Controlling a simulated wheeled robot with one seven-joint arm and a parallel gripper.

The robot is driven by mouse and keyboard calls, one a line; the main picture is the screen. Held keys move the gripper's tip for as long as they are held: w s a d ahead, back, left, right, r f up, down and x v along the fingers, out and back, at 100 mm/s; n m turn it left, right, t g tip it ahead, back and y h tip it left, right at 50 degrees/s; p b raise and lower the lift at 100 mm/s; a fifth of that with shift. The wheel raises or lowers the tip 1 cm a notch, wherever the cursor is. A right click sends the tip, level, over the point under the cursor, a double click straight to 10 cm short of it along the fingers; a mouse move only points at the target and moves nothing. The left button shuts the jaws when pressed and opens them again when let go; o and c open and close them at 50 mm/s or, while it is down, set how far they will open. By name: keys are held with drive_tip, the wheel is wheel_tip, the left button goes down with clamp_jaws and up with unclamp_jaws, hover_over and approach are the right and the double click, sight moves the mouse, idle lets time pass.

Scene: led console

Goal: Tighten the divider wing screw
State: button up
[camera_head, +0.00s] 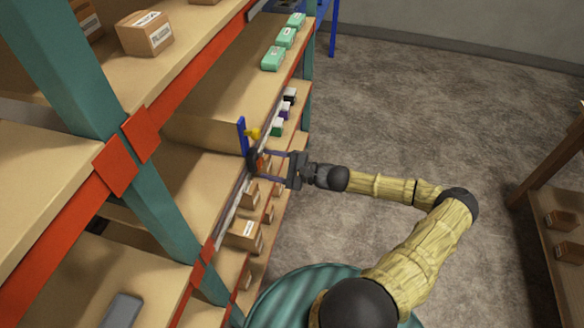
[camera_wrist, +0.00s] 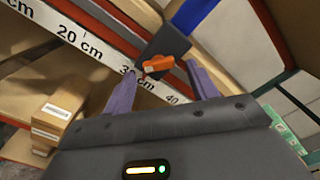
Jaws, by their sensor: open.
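The orange wing screw (camera_wrist: 158,66) sits on a dark clamp block (camera_wrist: 168,43) at the shelf's front edge. Its wings lie roughly across the picture in the wrist view, slightly tilted. The blue divider (camera_wrist: 194,14) rises from the block, and it also stands upright in the head view (camera_head: 242,134). My gripper (camera_head: 267,167) points at the shelf edge with its fingers apart. In the wrist view the two purple fingers (camera_wrist: 160,72) stand on either side of the wing screw, with gaps. I cannot tell how deep the screw lies between them.
A ruler strip (camera_wrist: 72,38) with centimetre marks runs along the shelf edge. A cardboard box (camera_wrist: 57,115) is on a lower shelf. Green boxes (camera_head: 274,58) stand on the upper shelf. The floor (camera_head: 400,110) behind my arm is clear.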

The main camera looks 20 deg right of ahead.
drive_tip(key=b+v, duration=0.4)
drive_tip(key=v, duration=1.3)
drive_tip(key=shift+a, duration=0.1)
drive_tip(key=s+a+f+n+g+h, duration=0.2)
drive_tip(key=s+a+n+g+h, duration=0.15)
drive_tip(key=a+g, duration=0.25)
drive_tip(key=s+a+f+n+g+h, duration=0.2)
drive_tip(key=s+a+f+n+g, duration=0.15)
drive_tip(key=a+g, duration=0.2)
drive_tip(key=s+a+r+n+t+h, duration=0.1)
drive_tip(key=r+n+h, duration=0.3)
drive_tip(key=r, duration=0.4)
drive_tip(key=s+a+r+n+t+h, duration=0.2)
drive_tip(key=r+h, duration=0.3)
drive_tip(key=r, duration=0.3)
drive_tip(key=shift+a+n, duration=0.4)
drive_tip(key=shift+n, duration=0.5)
drive_tip(key=shift+s+t, duration=0.1)
drive_tip(key=shift+t, duration=0.15)
